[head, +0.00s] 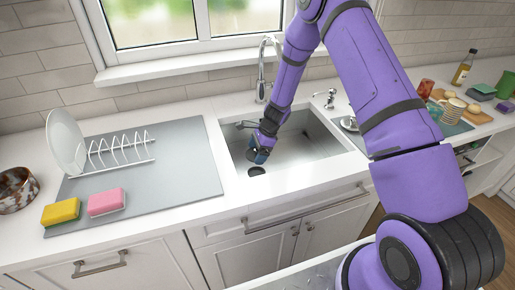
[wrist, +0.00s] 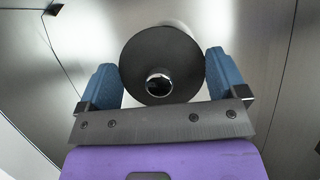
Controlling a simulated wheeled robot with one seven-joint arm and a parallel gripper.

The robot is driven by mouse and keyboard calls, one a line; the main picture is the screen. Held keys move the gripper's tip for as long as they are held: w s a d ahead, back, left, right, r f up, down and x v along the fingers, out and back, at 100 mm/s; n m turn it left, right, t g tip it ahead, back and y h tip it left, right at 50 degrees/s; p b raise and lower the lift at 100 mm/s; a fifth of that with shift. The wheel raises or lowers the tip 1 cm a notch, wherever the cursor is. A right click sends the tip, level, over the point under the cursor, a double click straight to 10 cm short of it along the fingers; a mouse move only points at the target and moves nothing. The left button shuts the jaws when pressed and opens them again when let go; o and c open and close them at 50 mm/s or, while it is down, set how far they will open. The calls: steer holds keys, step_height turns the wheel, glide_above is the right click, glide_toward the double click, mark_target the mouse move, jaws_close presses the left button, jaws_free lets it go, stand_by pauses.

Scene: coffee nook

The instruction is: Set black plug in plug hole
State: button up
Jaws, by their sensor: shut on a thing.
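My gripper (head: 261,157) is low over the left part of the sink (head: 312,150), pointing down. In the wrist view, its two blue fingers (wrist: 162,82) are shut on the black plug (wrist: 140,55), a round dark disc with a shiny metal knob at its middle. The fingers press on opposite sides of the plug's edge. A dark round spot (head: 257,170) lies just below the gripper near the sink's front edge; I cannot tell whether it is the plug hole. A pale rounded shape (wrist: 180,35) shows partly behind the plug, mostly hidden.
A tall faucet (head: 263,75) stands behind the sink. A grey mat (head: 185,170) with a dish rack (head: 120,150), a yellow sponge (head: 61,212) and a pink sponge (head: 106,203) lies to the left. Cups and bowls stand on the right counter.

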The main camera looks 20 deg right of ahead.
steer(key=shift+a+f, duration=0.1)
steer(key=shift+f, duration=0.15)
steer(key=shift+w+f, duration=0.1)
steer(key=shift+f, duration=2.85)
steer(key=shift+f, duration=1.45)
stand_by(0.4)
steer(key=o, duration=0.6)
